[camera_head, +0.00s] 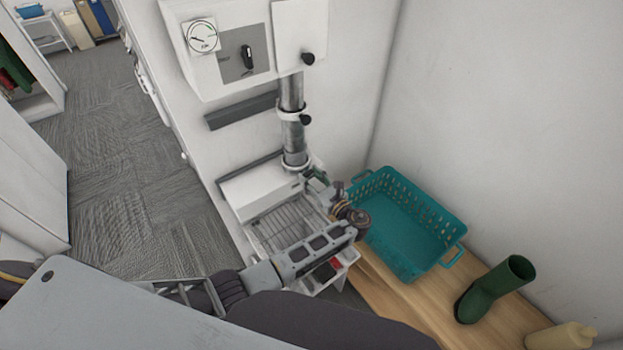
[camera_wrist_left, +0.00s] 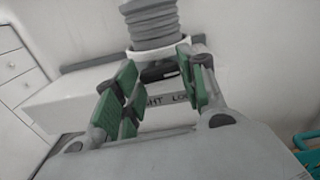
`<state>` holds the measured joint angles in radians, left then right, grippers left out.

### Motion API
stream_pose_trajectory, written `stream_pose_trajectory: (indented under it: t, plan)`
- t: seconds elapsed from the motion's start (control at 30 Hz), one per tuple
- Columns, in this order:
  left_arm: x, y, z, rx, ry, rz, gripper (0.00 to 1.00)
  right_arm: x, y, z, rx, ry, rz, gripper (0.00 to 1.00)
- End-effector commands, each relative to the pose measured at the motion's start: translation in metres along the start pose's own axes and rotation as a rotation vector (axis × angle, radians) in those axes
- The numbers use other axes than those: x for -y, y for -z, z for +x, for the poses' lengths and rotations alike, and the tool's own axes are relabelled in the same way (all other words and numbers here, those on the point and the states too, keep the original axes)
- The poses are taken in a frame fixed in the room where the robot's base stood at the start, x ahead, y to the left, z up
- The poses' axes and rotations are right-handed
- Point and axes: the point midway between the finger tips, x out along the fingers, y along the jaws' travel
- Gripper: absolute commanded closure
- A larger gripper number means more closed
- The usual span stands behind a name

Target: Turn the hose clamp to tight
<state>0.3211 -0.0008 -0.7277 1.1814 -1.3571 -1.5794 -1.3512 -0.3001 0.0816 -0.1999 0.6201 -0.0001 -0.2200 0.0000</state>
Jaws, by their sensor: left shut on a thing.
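A grey ribbed hose (camera_wrist_left: 155,22) comes down in the left wrist view to the white ring of the hose clamp (camera_wrist_left: 172,51). A dark clamp handle (camera_wrist_left: 160,73) shows under the ring, between the green fingers of my left gripper (camera_wrist_left: 162,82), which is shut on it. Below, a label (camera_wrist_left: 182,101) on the white housing reads "GHT LO", its ends hidden by the fingers. In the head view the clamp ring (camera_head: 296,161) is at the foot of the metal-looking pipe, with my left gripper (camera_head: 314,178) right below it. I cannot tell how far the clamp is turned.
A white panel with a dial (camera_head: 203,36) and black knob (camera_head: 247,57) hangs above. A wire rack (camera_head: 287,227) lies below the clamp. Carpet at left is open.

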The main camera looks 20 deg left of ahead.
Motion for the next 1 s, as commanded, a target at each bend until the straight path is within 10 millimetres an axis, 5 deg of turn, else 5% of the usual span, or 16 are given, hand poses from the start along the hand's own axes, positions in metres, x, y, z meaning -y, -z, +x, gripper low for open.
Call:
stream_pose_trajectory:
  t: [0.7,0.73,0.9,1.0]
  plan:
    - [-0.0011,0.003,-0.0015,-0.005,0.001,0.097,0.83,0.0018,0.0004,0.0002,0.0,0.002,0.001,0.1]
    - [-0.0011,0.003,-0.0015,-0.005,0.001,0.097,0.58,0.0021,0.0005,0.0002,0.0,0.002,0.001,0.1]
    - [-0.0008,0.0021,-0.0011,-0.003,0.0,0.095,0.38,0.0034,0.0008,0.0001,-0.001,0.003,0.001,0.1]
    - [-0.0006,0.0015,-0.0008,-0.002,0.0,0.094,0.38,0.0033,0.0008,0.0001,-0.001,0.003,0.001,0.1]
